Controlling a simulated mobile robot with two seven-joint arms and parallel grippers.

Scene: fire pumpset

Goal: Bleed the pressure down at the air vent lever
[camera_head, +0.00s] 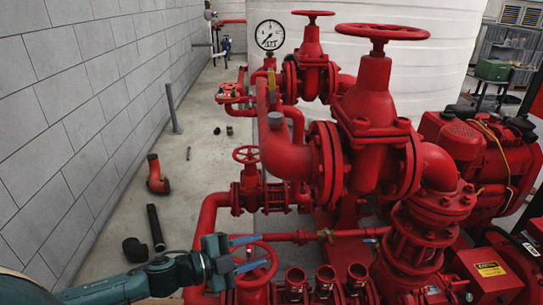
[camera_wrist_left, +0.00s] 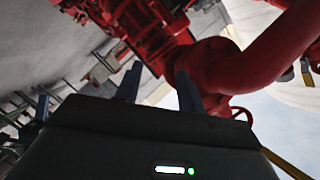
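My left gripper (camera_head: 246,253) comes in low from the left, its two blue fingers apart with no object visible between them. It is in front of a small red handwheel (camera_head: 271,262); I cannot tell whether it touches it. In the left wrist view the fingers (camera_wrist_left: 158,88) are also spread, with red piping beyond. No part is plainly marked as the air vent lever. A small brass-coloured fitting (camera_head: 323,234) sits on a thin horizontal red pipe, and a yellowish fitting (camera_head: 271,84) stands below the pressure gauge (camera_head: 270,35). My right gripper is not in view.
Large red valves with handwheels (camera_head: 384,32) and thick pipes fill the centre and right. A red motor (camera_head: 470,150) stands at the right. Loose black pipe pieces (camera_head: 155,227) and a red elbow (camera_head: 156,176) lie on the floor along the grey block wall (camera_head: 70,110).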

